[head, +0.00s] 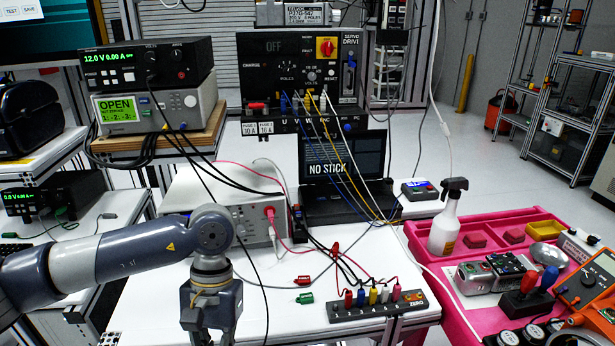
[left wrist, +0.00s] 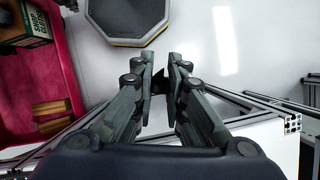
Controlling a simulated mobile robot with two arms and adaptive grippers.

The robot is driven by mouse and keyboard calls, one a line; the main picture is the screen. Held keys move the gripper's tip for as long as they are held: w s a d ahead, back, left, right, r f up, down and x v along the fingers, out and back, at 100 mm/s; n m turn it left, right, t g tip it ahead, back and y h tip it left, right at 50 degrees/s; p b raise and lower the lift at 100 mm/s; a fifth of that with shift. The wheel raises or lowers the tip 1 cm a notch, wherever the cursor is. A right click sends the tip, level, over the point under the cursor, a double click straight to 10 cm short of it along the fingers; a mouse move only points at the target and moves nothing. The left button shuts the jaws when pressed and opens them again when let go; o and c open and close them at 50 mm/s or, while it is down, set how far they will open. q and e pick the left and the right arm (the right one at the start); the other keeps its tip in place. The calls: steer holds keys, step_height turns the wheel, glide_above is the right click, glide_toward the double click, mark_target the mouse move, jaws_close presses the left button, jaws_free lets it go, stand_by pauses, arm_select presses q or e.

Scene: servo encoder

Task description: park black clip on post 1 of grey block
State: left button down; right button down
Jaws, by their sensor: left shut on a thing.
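My left gripper (left wrist: 160,80) is shut on a small black thing (left wrist: 159,83), which looks like the black clip; the fingers hide most of it. In the head view only my left arm and wrist show, at the lower left of the white table, with the fingertips below the frame. My right gripper is in neither view.
A red tag (head: 303,280) and a green tag (head: 305,298) lie left of the block. Cables cross the table behind it. A pink tray (head: 455,319) stands right. An octagonal grey pad (left wrist: 128,15) and a pink bin (left wrist: 62,75) show in the left wrist view.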

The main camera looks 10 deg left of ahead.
arm_select(q)
steer(key=w+d+r+m+t+y, duration=0.1)
steer(key=w+d+r+m+y, duration=0.25)
steer(key=d+r+m, duration=0.75)
steer(key=w+d+f+m+t, duration=0.1)
steer(key=w+d+f+t, duration=0.1)
steer(key=w+d+f, duration=0.3)
steer(key=s+a+r+n+g+h, duration=0.2)
steer(key=s+a+r+n, duration=0.45)
steer(key=r, duration=0.25)
steer(key=w+d+n+g+h, duration=0.1)
steer(key=w+d+n+h, duration=0.1)
steer(key=w+d+n, duration=0.55)
steer(key=s+a+f, duration=0.3)
steer(key=a+f, duration=0.2)
steer(key=s+a+f+m, duration=0.1)
steer(key=s+a+f, duration=0.2)
steer(key=a+f, duration=0.2)
steer(key=s+a+f+m, duration=0.1)
steer(key=s+a+f, duration=0.2)
steer(key=a+f, duration=0.2)
steer(key=shift+s+a+y, duration=0.15)
steer(key=shift+a, duration=0.35)
steer(key=shift+s+a+y, duration=0.1)
steer(key=shift+s+a, duration=0.05)
steer(key=shift+a, duration=0.35)
